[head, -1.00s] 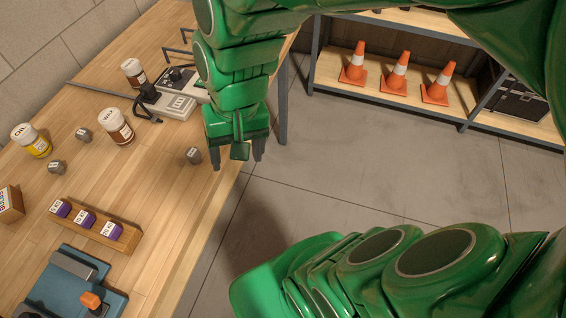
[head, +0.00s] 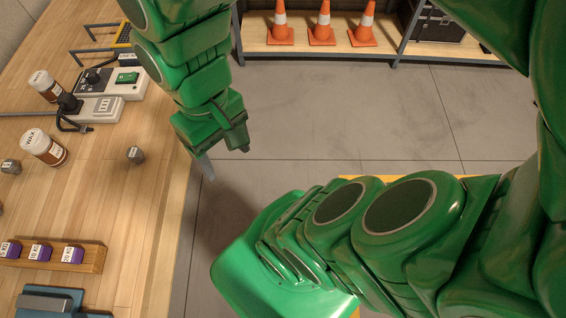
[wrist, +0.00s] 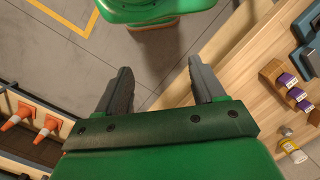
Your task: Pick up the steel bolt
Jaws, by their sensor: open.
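Small grey metal pieces lie on the wooden workbench (head: 110,205). One (head: 135,154) is near the bench's right edge and another (head: 11,166) is at the far left. They look like bolt heads, but I cannot tell which is the steel bolt. A grey piece (wrist: 286,131) also shows at the right of the wrist view. My gripper (wrist: 160,65) is open and empty, with floor between its fingers. In the head view my gripper (head: 211,138) is right of the nearer grey piece, beyond the bench edge; its fingers are mostly hidden there.
A shelf with orange cones (head: 322,28) stands at the back. The floor between is clear.

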